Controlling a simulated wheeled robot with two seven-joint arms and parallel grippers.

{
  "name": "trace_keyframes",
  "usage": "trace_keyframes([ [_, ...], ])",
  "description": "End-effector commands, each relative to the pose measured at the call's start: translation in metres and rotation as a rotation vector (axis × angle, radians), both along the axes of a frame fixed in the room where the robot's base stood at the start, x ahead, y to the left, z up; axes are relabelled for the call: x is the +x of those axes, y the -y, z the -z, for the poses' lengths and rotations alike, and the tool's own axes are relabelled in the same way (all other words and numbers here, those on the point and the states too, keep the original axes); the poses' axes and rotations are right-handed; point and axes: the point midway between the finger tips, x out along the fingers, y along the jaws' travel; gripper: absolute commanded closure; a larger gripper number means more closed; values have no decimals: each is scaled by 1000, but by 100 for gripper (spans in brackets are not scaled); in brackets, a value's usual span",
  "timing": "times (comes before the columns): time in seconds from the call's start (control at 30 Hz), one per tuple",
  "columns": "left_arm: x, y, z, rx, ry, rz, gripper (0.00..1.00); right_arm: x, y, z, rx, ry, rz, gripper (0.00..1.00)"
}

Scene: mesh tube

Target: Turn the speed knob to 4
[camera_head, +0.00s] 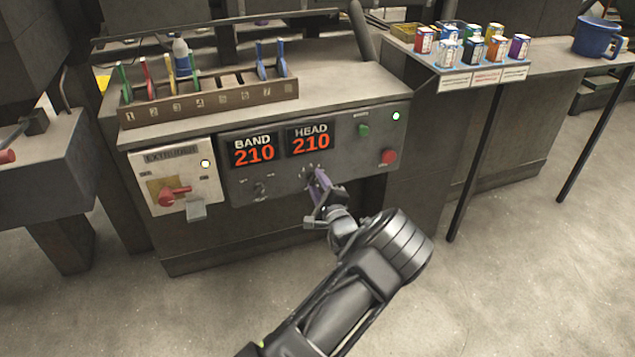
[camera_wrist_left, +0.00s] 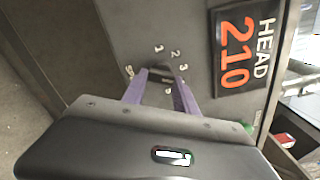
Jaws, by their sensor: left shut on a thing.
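The speed knob (camera_wrist_left: 161,74) is a small dark dial on the grey control panel, with small white numbers around it. It sits between the purple fingers of my left gripper (camera_wrist_left: 160,84) in the left wrist view, partly hidden by them. In the head view my left gripper (camera_head: 317,182) reaches the panel just below the HEAD display and is shut on the knob. Which number the knob points to cannot be read. My right gripper is not in view.
The HEAD display (camera_head: 311,140) and the BAND display (camera_head: 254,150) both read 210. A green button (camera_head: 364,130) and a red button (camera_head: 389,156) are to the right. A red rotary handle (camera_head: 174,194) is on the left panel. A tool rack (camera_head: 208,104) stands on top.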

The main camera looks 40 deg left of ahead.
Motion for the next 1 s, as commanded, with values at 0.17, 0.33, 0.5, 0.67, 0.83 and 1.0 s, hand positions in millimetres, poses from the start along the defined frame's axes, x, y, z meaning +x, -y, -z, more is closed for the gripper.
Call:
trace_keyframes([
  [0.17,-1,0,2,67,-102,0,100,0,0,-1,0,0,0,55],
  [0.33,-1,0,3,107,-160,-1,100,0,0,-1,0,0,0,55],
  [0.5,-1,0,3,126,-187,-1,100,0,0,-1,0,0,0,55],
  [0.67,-1,0,3,130,-192,-1,100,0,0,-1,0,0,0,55],
  [0.83,-1,0,3,129,-193,0,100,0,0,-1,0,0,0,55],
  [1.0,-1,0,3,129,-192,-1,57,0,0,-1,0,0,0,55],
])
